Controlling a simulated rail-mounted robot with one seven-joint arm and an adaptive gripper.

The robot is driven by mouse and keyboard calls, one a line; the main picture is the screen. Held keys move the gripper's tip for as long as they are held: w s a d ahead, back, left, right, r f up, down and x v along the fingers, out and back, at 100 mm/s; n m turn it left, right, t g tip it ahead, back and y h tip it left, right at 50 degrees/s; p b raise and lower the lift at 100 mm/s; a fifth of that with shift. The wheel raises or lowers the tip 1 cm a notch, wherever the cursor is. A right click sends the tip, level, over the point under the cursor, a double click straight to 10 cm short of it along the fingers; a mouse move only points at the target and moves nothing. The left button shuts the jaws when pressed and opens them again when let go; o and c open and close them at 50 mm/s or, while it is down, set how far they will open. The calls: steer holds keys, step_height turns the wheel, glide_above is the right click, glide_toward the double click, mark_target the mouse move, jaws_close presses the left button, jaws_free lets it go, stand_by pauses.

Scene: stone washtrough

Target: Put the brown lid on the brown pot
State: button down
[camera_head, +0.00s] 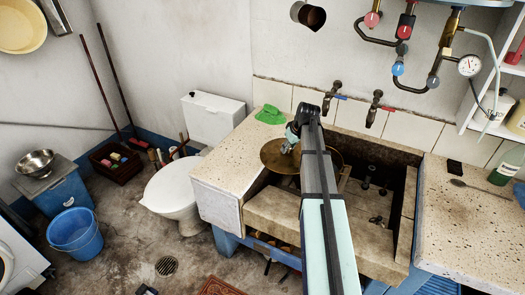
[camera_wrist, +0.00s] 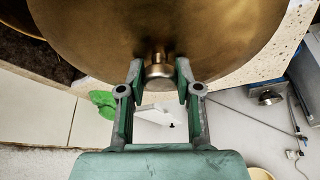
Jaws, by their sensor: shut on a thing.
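The brown lid (camera_wrist: 230,35) is a wide, brass-coloured disc that fills the top of the wrist view. My gripper (camera_wrist: 158,72) is shut on its small knob (camera_wrist: 158,66). In the head view the lid (camera_head: 275,158) shows beside my gripper (camera_head: 293,139), near the left end of the stone trough, partly behind my arm. A brown round edge behind my arm (camera_head: 341,160) looks like part of the brown pot, mostly hidden. I cannot tell whether the lid touches the pot.
The stone trough (camera_head: 275,215) has a speckled counter on its left (camera_head: 225,165) and another on its right (camera_head: 455,215). A green cloth (camera_head: 270,115) lies on the left counter. Two taps (camera_head: 373,108) stick out of the wall behind the trough. A toilet (camera_head: 172,190) stands to the left.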

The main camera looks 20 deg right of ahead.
steer(key=w+d+f+n+g+y+p, duration=0.1)
steer(key=d+f+n, duration=0.3)
steer(key=d, duration=0.5)
steer(key=w+d+f+n+y+p, duration=0.1)
steer(key=d+f+n, duration=0.3)
steer(key=d, duration=0.6)
steer(key=shift+w+f+g+y, duration=0.25)
steer(key=shift+w+g+y, duration=0.05)
steer(key=shift+w+g, duration=0.1)
steer(key=shift+d+f+b, duration=0.15)
steer(key=shift+f+b, duration=0.85)
steer(key=shift+b, duration=0.5)
stand_by(2.1)
steer(key=shift+c, duration=1.2)
jaws_free()
steer(key=shift+r, duration=0.15)
step_height(320, 180, up, 7)
steer(key=p, duration=0.1)
steer(key=shift+p, duration=0.3)
